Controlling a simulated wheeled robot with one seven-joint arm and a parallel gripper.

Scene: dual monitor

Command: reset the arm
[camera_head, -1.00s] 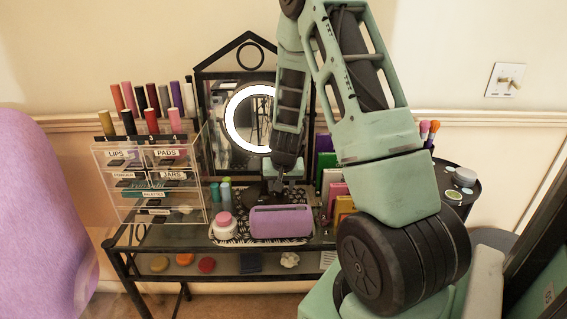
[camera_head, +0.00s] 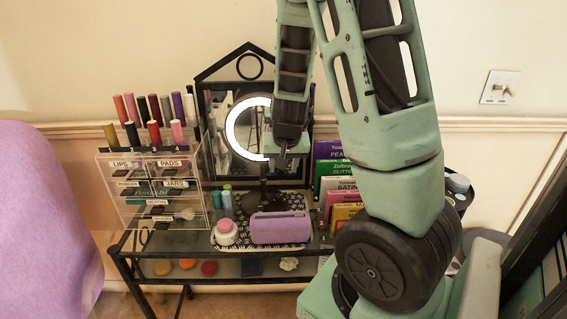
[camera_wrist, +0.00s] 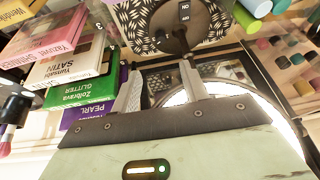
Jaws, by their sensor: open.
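My arm reaches up and over in front of the ring-light mirror (camera_head: 240,128). My gripper (camera_head: 284,160) hangs down in front of the mirror's right side, above the purple case (camera_head: 280,227) and apart from it. In the wrist view my gripper (camera_wrist: 160,80) has its two fingers spread with nothing between them. The ring light's stand base (camera_wrist: 180,27) shows beyond the fingertips. The arm hides part of the ring light and the mirror frame's right side.
A clear drawer organizer (camera_head: 150,215) with several tubes on top stands left on the glass table (camera_head: 190,240). Colored boxes (camera_head: 335,185) stand to the right, partly behind my arm. A patterned tray (camera_head: 250,200) holds the purple case and a pink-lidded jar (camera_head: 226,230). A purple chair (camera_head: 40,220) is at far left.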

